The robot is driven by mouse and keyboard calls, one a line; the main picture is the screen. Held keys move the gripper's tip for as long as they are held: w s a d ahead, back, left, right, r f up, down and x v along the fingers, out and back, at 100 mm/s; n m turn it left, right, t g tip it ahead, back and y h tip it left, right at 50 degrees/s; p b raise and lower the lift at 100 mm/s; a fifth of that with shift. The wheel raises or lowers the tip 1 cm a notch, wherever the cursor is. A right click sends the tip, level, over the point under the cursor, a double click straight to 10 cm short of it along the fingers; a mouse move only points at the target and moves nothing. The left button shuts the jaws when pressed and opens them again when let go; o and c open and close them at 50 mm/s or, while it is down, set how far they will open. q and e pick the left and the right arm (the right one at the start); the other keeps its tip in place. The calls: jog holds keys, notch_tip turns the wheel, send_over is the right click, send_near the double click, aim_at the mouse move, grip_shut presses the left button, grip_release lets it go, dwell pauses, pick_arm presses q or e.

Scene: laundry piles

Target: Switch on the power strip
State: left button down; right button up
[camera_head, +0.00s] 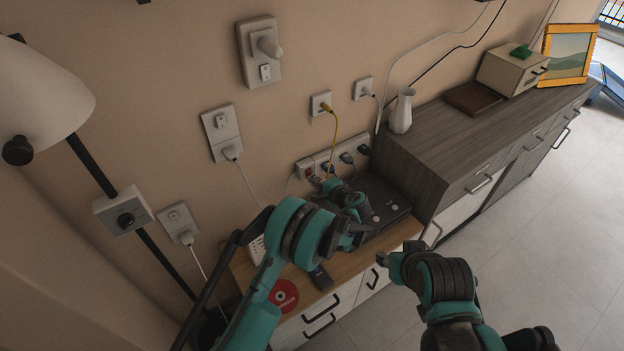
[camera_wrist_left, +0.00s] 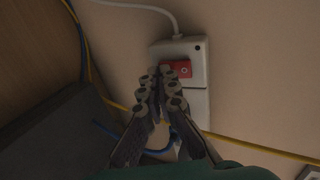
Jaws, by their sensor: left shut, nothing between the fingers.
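The white power strip (camera_head: 343,153) is on the wall above the wooden cabinet, with several plugs in it. Its red switch (camera_head: 308,171) is at the left end. In the left wrist view the strip (camera_wrist_left: 196,104) is close, and the red switch (camera_wrist_left: 180,68) is partly covered by my fingertips. My left gripper (camera_head: 317,181) is shut and empty, with its fingertips (camera_wrist_left: 165,72) at the left side of the switch. I cannot tell whether they touch it or which way the switch is tilted.
A black flat box (camera_head: 388,200) lies on the cabinet top (camera_head: 320,292) beside the strip. A yellow cable (camera_head: 334,135) hangs in front of the strip. A blue cable (camera_wrist_left: 152,151) shows below my left fingers. Other wall switches, a lamp and a vase (camera_head: 402,112) stand apart.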

pick_arm(q)
jog(key=shift+r, duration=0.1)
jog(key=shift+w+a+f, duration=0.2)
jog(key=shift+w+f, duration=0.05)
jog(key=shift+w, duration=0.05)
jog(key=shift+r, duration=0.15)
jog(key=shift+r+p, duration=0.3)
jog(key=shift+r, duration=0.45)
jog(key=shift+s+f, duration=0.1)
